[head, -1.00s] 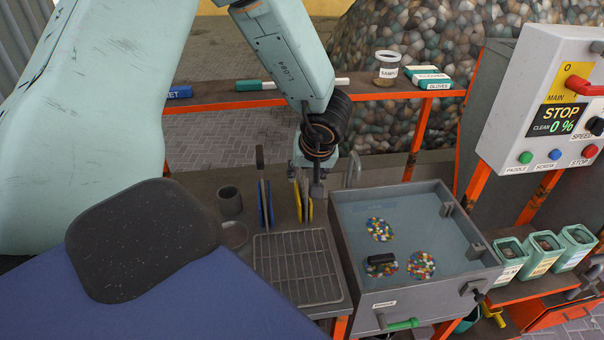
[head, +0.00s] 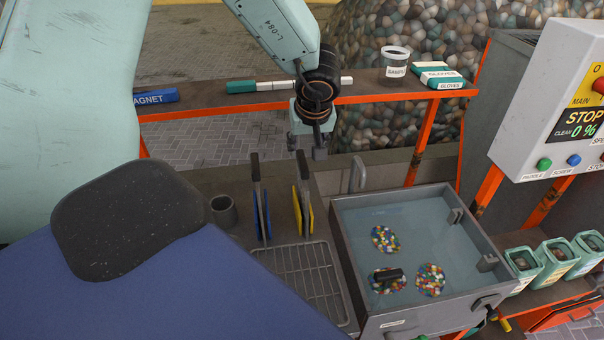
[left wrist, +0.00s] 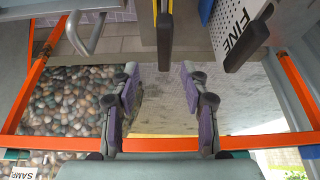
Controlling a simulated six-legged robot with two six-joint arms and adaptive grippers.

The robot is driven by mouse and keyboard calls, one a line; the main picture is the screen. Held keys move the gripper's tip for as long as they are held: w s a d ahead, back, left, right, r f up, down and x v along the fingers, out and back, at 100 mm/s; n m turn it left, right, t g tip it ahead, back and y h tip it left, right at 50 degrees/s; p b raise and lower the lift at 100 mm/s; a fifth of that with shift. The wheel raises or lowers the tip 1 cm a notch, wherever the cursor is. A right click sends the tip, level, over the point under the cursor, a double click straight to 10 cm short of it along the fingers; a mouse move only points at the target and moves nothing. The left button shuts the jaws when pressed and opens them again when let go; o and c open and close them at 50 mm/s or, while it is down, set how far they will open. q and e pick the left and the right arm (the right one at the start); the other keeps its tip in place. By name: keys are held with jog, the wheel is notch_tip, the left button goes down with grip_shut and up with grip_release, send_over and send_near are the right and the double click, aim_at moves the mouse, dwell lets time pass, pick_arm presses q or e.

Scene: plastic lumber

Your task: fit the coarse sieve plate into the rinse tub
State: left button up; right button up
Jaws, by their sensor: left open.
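The rinse tub (head: 349,262) is a grey box of water with patches of coloured pellets and a dark block in it. One shows edge-on in the left wrist view (left wrist: 165,38). My left gripper (head: 308,148) is open and empty, above and behind the yellow plates. Its spread fingers show in the left wrist view (left wrist: 158,80). My right gripper is out of view.
A wire grid (head: 300,275) lies in front of the plates, and a dark cup (head: 223,211) stands at left. An orange-framed shelf (head: 360,92) runs behind, with a sample jar (head: 395,62). A control box (head: 550,95) and several bins (head: 553,259) are at right.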

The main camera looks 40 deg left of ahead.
aim_at(303, 161)
pick_arm(q)
jog(key=x, duration=0.2)
jog(key=b+x, duration=0.1)
jog(key=x, duration=0.1)
jog(key=s+x, duration=0.1)
jog(key=x, duration=0.1)
jog(key=shift+f, duration=0.4)
jog(key=shift+w+a+f, duration=0.1)
jog(key=shift+w+f, duration=0.1)
jog(key=shift+f, duration=0.1)
jog(key=shift+a, duration=0.1)
jog(key=shift+s+r, duration=0.1)
jog(key=c, duration=0.3)
grip_shut()
